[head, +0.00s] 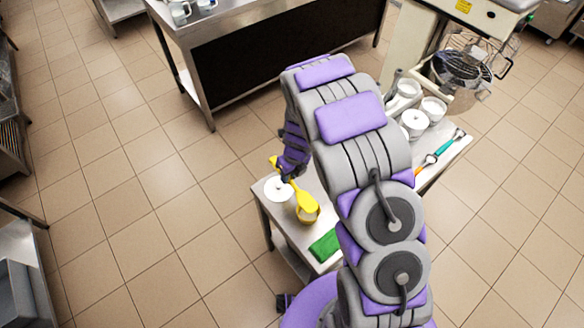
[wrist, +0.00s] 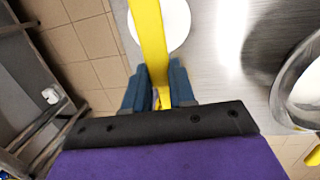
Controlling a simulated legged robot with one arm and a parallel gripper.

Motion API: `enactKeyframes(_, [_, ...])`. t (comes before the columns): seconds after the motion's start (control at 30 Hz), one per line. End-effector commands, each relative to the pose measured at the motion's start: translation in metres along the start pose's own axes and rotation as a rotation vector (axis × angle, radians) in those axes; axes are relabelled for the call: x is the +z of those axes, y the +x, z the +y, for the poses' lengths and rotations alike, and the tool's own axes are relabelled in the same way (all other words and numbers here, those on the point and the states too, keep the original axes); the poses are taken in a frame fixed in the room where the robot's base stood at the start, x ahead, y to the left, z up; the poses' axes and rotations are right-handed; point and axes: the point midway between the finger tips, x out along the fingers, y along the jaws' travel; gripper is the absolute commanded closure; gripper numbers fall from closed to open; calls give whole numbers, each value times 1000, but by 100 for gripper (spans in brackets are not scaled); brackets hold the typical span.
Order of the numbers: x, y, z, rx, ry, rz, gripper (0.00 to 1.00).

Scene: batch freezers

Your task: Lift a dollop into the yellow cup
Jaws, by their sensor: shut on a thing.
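My gripper (head: 284,174) is shut on the handle of a yellow spatula-like tool (head: 303,197), above the small metal table. In the wrist view the yellow handle (wrist: 150,35) runs up from between my gripper's dark blue fingers (wrist: 159,88).
A green cloth or block (head: 325,246) lies on the table's near end. Several white tubs (head: 414,122) and utensils (head: 437,153) are at its far end, near a mixer (head: 466,62). A shiny curved rim (wrist: 296,85) is at the wrist view's right. Open tiled floor lies left.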

Motion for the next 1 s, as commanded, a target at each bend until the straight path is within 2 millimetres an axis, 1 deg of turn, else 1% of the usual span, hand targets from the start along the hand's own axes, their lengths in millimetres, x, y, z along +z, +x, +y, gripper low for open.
enactKeyframes(0.03, [0,-5,2,-29,-7,1,100])
enactKeyframes(0.27, [-3,-6,4,-145,-19,2,100])
enactKeyframes(0.4, [-1,-19,3,-138,-14,-3,100])
enactKeyframes(0.53, [1,-24,5,-138,-14,-3,100])
enactKeyframes(1.0, [2,-26,7,-140,-14,-2,100])
